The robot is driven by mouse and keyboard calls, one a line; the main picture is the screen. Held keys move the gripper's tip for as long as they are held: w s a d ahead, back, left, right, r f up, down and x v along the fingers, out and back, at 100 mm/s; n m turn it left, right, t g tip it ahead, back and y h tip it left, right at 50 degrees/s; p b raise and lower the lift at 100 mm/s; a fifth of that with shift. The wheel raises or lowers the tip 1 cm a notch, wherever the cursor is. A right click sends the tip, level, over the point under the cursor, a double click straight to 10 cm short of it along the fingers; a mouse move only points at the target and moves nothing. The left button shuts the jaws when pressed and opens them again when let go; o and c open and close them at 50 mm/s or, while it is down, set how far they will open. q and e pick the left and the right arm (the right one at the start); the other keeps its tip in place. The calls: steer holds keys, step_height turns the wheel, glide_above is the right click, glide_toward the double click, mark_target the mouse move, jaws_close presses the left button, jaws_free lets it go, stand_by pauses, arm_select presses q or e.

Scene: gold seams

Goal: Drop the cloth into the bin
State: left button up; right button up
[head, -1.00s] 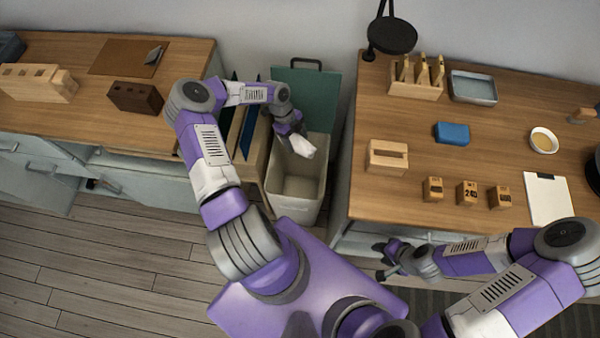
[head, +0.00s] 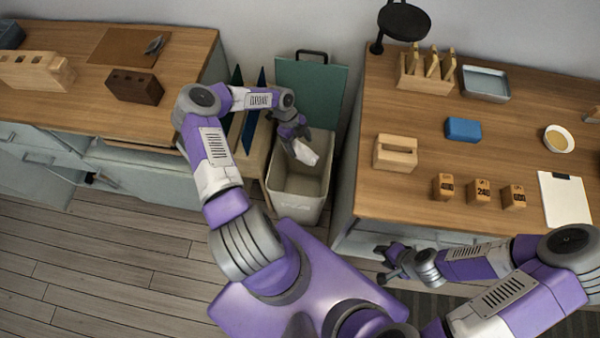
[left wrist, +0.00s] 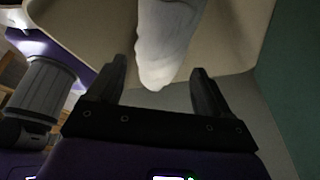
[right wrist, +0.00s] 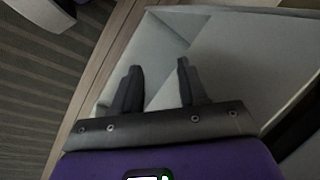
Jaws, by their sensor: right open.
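The white cloth (head: 307,151) is just below my left gripper (head: 296,137), over the opening of the pale bin (head: 300,205). In the left wrist view the cloth (left wrist: 164,45) hangs crumpled beyond the spread fingers of my left gripper (left wrist: 160,70), with gaps on both sides, so the jaws are open and not clamped on it. The bin's pale inner walls (left wrist: 95,30) surround it. I cannot tell whether the cloth touches the bin. My right gripper (head: 388,262) is open and empty in front of the right counter; it also shows in the right wrist view (right wrist: 158,75).
The bin's green lid (head: 318,85) stands raised behind it. A wooden rack with dark blue panels (head: 250,130) is close on the bin's left. The right counter (head: 375,205) stands close on its right and holds blocks, a blue item and a tray.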

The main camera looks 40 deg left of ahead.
arm_select(q)
steer(key=shift+o, duration=1.4)
steer(key=p+v, duration=0.2)
steer(key=v, duration=0.5)
steer(key=shift+a+r, duration=0.1)
steer(key=shift+r, duration=0.2)
steer(key=shift+f, duration=0.15)
steer(key=b+x, duration=0.2)
steer(key=x, duration=0.5)
steer(key=shift+r+p, duration=0.35)
step_height(320, 180, up, 5)
steer(key=p, duration=0.3)
